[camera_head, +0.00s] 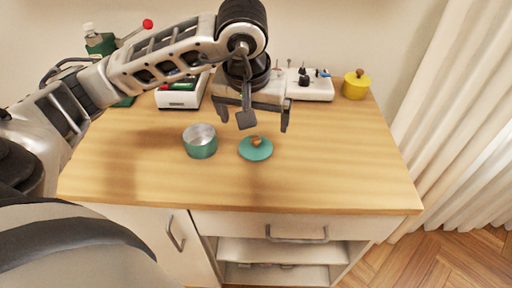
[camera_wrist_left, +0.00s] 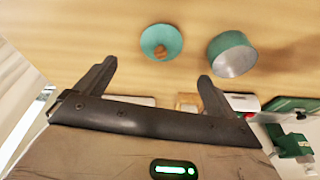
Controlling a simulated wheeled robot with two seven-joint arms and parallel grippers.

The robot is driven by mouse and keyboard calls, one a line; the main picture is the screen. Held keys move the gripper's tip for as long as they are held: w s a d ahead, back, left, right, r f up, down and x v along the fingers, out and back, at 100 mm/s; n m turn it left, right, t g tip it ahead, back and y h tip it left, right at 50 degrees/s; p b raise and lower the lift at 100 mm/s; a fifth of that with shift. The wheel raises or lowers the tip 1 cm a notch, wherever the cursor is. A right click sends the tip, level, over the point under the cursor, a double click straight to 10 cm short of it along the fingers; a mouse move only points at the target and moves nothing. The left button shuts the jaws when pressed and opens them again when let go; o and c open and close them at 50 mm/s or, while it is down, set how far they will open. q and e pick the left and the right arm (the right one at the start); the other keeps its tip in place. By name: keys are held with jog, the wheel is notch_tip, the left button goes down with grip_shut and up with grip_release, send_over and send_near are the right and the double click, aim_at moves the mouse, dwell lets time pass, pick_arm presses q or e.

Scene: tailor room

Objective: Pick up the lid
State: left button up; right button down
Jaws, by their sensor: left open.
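The teal lid (camera_head: 256,150) lies on the wooden cabinet top, with a brown knob (camera_head: 257,141) upward. It also shows in the left wrist view (camera_wrist_left: 161,36), with its knob (camera_wrist_left: 160,52). An open teal pot (camera_head: 200,146) with a silver inside stands just left of the lid; it shows in the wrist view (camera_wrist_left: 231,50) too. My left gripper (camera_head: 254,122) hangs above and slightly behind the lid. Its fingers (camera_wrist_left: 152,84) are spread and empty, apart from lid and pot. My right gripper is not in view.
A yellow container (camera_head: 355,86) stands at the back right. A white rack with spools (camera_head: 312,88) and a white-green box (camera_head: 180,94) stand at the back. A curtain (camera_head: 452,120) hangs right of the cabinet. The front and right of the top are clear.

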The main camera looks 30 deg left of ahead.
aim_at(255, 140)
pick_arm(q)
jog(key=x, duration=0.8)
jog(key=shift+s+f, duration=0.15)
jog(key=shift+f, duration=0.15)
jog(key=c, duration=1.1)
